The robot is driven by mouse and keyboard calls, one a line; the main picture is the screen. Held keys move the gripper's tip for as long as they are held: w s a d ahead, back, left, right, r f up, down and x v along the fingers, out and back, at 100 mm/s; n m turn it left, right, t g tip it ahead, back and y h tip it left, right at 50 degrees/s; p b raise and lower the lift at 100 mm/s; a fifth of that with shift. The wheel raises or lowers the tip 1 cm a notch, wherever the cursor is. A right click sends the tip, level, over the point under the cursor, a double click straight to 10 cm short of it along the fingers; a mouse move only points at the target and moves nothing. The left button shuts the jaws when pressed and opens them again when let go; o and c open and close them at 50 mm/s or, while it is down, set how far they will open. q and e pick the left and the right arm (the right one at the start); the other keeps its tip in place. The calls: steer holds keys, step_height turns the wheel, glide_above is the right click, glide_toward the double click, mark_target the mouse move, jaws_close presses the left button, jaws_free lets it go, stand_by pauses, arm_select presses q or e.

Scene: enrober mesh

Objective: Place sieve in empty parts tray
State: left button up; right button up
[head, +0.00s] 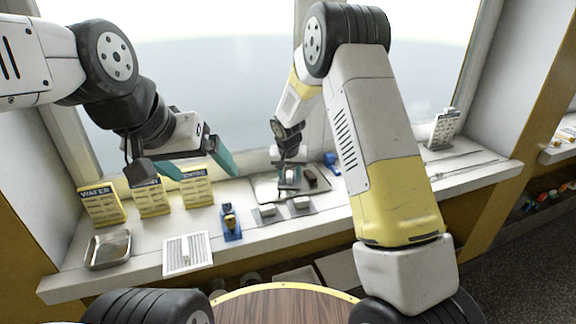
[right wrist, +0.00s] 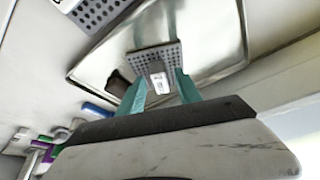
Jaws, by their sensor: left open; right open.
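A grey perforated plate with a white tag, which looks like the sieve (right wrist: 156,62), lies in a shiny metal tray (right wrist: 215,20) in the right wrist view. My right gripper (right wrist: 160,88) is open, its teal fingers on either side of the plate's near part; I cannot tell whether they touch it. In the head view this gripper (head: 289,180) is over the tray (head: 262,188) at the back of the counter. An empty metal tray (head: 107,262) stands at the counter's left end. My left gripper (head: 193,165) is open and empty above the yellow cards.
Yellow cards, one reading WAFER (head: 101,206), stand behind the empty tray. A white slotted panel (head: 187,253), a blue stand (head: 231,224) and small grey pieces (head: 301,204) lie along the counter (head: 130,283). A dark block (right wrist: 118,83) sits beside the sieve. A white card (head: 442,130) stands right.

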steer(key=s+d+v, duration=0.1)
steer(key=d+v, duration=0.1)
steer(key=v, duration=0.8)
steer(key=s+d+v, duration=0.1)
steer(key=d+v, duration=0.1)
steer(key=v, duration=0.8)
steer(key=s+d+r+y, duration=0.1)
steer(key=s+d+r, duration=0.1)
steer(key=s, duration=0.7)
steer(key=s+d+r+n+t, duration=0.1)
steer(key=s+d+r, duration=0.2)
steer(key=s, duration=0.5)
steer(key=s+d+r+y, duration=0.1)
steer(key=s+d+r, duration=0.2)
steer(key=s, duration=0.6)
steer(key=shift+s+d+n+t+y, duration=0.25)
steer(key=shift+s+n+t+y, duration=0.05)
steer(key=shift+s, duration=0.05)
